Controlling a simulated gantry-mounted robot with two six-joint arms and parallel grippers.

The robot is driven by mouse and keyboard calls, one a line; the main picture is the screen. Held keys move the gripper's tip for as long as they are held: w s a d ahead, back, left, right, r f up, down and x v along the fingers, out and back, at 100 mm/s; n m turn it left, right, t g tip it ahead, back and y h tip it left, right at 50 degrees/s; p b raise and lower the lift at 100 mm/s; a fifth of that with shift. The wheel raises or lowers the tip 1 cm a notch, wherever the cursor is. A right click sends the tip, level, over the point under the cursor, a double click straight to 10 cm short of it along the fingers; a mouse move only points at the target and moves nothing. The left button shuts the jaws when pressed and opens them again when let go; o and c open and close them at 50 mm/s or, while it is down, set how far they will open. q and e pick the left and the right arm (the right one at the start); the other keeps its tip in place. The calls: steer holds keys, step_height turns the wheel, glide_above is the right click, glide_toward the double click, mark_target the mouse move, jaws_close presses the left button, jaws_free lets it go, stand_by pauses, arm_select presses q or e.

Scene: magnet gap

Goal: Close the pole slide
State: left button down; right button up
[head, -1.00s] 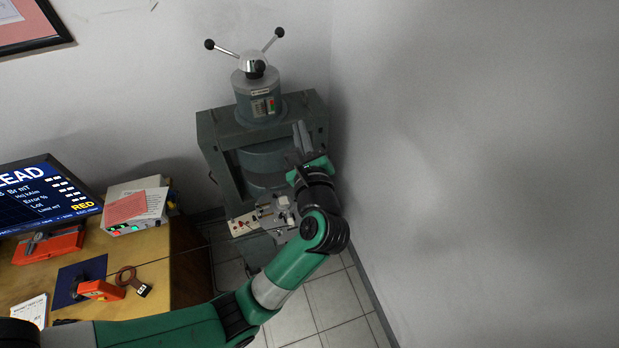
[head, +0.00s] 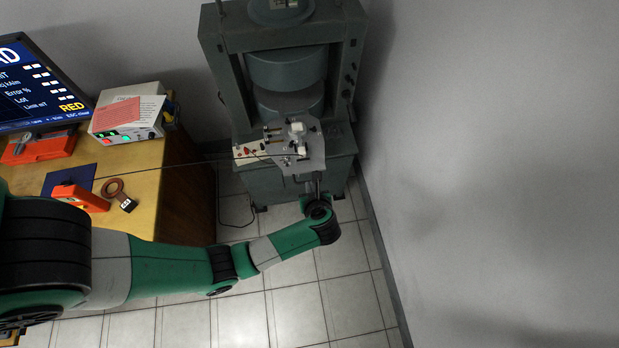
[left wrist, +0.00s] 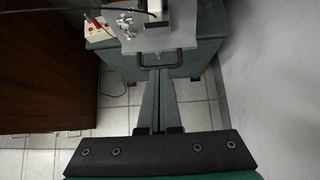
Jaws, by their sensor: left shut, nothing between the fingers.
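The pole slide appears to be the light grey plate (head: 309,160) that juts out at the front of the large grey magnet frame (head: 219,70). Small fittings and a white block (head: 297,128) are on it. The plate also shows at the top of the left wrist view (left wrist: 180,38), with a dark bar handle (left wrist: 205,58) along its near edge. My left gripper (head: 314,178) is shut and empty in front of the plate. In the left wrist view its closed fingertips (left wrist: 155,72) are at or just below the handle; I cannot tell whether they touch it.
A red-and-white switch box (head: 250,152) sits left of the plate, with a black cable crossing toward the desk (head: 150,190). The desk holds a monitor (head: 40,80) and an instrument box (head: 128,120). A wall rises close on the right. The tiled floor in front is clear.

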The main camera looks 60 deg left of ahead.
mark_target(304, 164)
arm_select(q)
steer(key=b+x, duration=0.3)
steer(key=x, duration=0.5)
steer(key=shift+d+f, duration=0.1)
steer(key=a, duration=0.1)
steer(key=w+a+b, duration=0.1)
steer(key=a, duration=0.1)
steer(key=shift+a, duration=0.2)
steer(key=shift+w+a, duration=0.15)
steer(key=shift+a, duration=0.1)
